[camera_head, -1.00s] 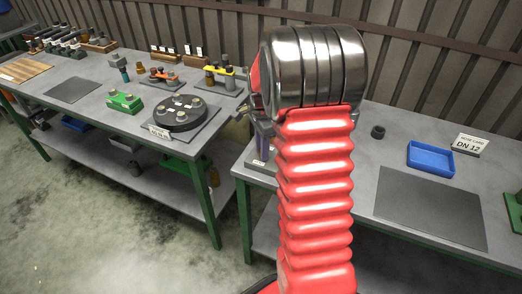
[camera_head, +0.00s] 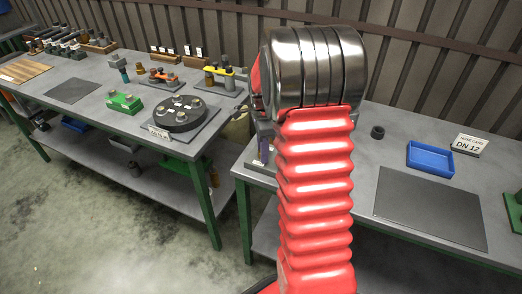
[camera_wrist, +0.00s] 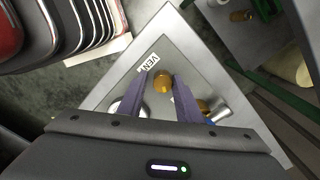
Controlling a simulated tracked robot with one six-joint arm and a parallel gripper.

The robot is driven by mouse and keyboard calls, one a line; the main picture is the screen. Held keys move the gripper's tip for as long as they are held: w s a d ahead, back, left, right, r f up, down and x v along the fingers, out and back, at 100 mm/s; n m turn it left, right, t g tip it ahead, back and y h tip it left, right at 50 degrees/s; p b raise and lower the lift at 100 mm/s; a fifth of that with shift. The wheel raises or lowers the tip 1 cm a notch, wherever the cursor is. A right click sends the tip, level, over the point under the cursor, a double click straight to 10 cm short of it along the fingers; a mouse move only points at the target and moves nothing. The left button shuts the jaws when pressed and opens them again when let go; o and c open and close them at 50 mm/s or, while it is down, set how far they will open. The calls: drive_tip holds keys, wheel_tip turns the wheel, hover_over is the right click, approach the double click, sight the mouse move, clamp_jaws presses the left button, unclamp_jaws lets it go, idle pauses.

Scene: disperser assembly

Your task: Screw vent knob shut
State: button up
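In the wrist view, a round orange-brown knob (camera_wrist: 163,82) stands on a grey plate (camera_wrist: 117,87), beside a white label reading VENT (camera_wrist: 149,63). My gripper (camera_wrist: 164,76) has its two purple-grey fingers on either side of the knob, apart from each other. A narrow gap seems to show around the knob; whether a finger touches it is hard to tell. In the head view the red arm hides the knob and most of my gripper; only a bit of purple finger shows at the arm's left edge.
In the wrist view, a metal cylindrical fitting (camera_wrist: 216,111) lies right of the fingers. In the head view, a blue tray (camera_head: 430,158), a DN 12 label block (camera_head: 468,144) and a dark ring (camera_head: 377,132) are on the right bench. The left bench holds a round black flange (camera_head: 176,115).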

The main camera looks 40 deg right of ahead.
drive_tip(key=shift+o, duration=1)
drive_tip(key=shift+w, duration=0.1)
drive_tip(key=shift+r, duration=0.1)
drive_tip(key=shift+w+r, duration=0.1)
drive_tip(key=shift+r, duration=0.45)
wheel_tip(320, 180, up, 12)
drive_tip(key=shift+r, duration=0.25)
